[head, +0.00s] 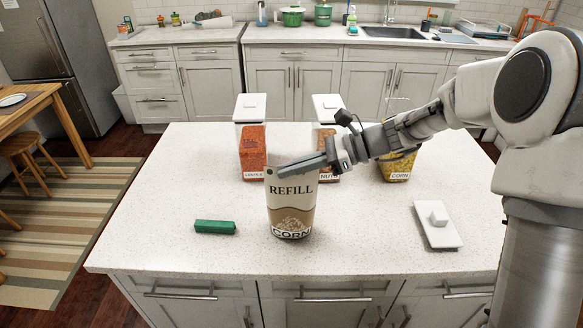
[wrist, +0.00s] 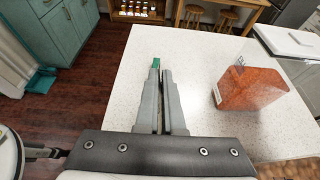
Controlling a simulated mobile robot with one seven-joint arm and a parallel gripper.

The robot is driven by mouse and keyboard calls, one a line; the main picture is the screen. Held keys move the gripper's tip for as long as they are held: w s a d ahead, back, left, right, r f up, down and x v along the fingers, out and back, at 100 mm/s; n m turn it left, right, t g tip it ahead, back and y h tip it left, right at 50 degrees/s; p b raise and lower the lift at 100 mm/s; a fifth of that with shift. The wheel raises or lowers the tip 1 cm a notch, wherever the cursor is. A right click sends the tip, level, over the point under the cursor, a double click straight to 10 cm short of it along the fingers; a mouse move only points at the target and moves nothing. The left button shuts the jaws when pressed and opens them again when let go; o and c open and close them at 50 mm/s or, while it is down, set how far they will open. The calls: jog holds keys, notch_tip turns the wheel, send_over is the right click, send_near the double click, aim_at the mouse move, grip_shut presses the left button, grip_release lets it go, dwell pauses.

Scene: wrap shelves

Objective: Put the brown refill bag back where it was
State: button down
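The brown and white refill bag (head: 291,212), marked REFILL and CORN, is upright at the front middle of the island. Its base is at or close to the counter. My gripper (head: 284,172) reaches in from the right across the bag's top edge, with one finger in front of it. In the wrist view the fingers of my gripper (wrist: 161,72) are nearly together with a narrow gap, and they appear shut on the bag's top. The bag's body is hidden in that view. The corn container (head: 397,166) stands at the back right, partly behind my arm.
A red lentils container (head: 252,152) and a nuts container (head: 327,140) stand behind the bag. A green bar (head: 214,227) lies left of the bag. A white lid (head: 438,228) lies at the right. The island's left side and front middle-right are clear.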

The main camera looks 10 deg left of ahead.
jog(key=c, duration=1)
grip_release()
jog(key=shift+f, duration=0.1)
jog(key=shift+c, duration=0.2)
